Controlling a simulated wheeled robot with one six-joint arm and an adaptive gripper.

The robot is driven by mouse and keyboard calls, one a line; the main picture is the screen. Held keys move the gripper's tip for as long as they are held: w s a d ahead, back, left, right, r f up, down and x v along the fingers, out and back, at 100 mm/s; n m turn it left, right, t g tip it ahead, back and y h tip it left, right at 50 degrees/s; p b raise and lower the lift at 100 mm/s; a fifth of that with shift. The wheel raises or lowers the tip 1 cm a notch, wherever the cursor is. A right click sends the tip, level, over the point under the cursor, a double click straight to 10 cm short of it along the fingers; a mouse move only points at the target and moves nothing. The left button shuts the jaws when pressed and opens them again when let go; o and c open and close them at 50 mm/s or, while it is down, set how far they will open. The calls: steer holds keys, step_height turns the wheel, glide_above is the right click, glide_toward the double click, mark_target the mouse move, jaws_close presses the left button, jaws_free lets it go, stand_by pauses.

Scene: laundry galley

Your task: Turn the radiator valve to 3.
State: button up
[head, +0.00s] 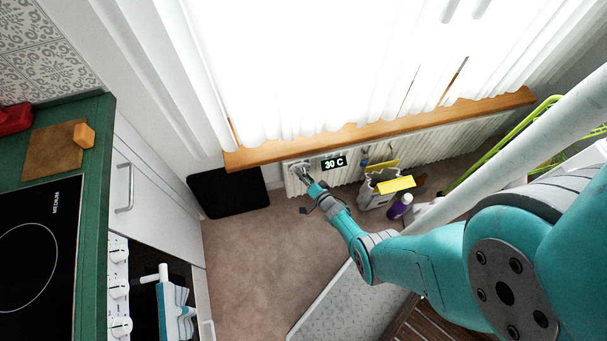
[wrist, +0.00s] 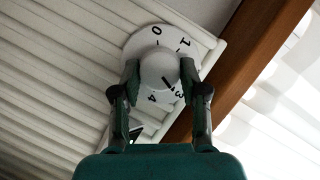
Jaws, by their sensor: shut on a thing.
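The radiator valve is a white round knob (wrist: 157,68) over a white dial plate marked 0, 1, 3 and 4, with the 2 hidden. The knob's dark pointer mark points down and right, close to the 3. My gripper (wrist: 160,84) is shut on the knob, one finger on each side. In the head view, my gripper (head: 304,173) is at the left end of the white radiator (head: 435,144), under the wooden sill, and largely covers the valve. A black display on the radiator reads 30 C (head: 334,163).
A grey caddy (head: 371,193) with yellow cloths and a purple bottle (head: 400,206) stand on the floor right of my arm. A green rack (head: 500,150) is at right. Open brown floor (head: 245,255) lies before the counter.

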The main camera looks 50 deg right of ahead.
stand_by(0.4)
steer(key=o, duration=1.1)
steer(key=shift+s, duration=0.1)
steer(key=shift+v, duration=5.95)
steer(key=shift+f, duration=0.1)
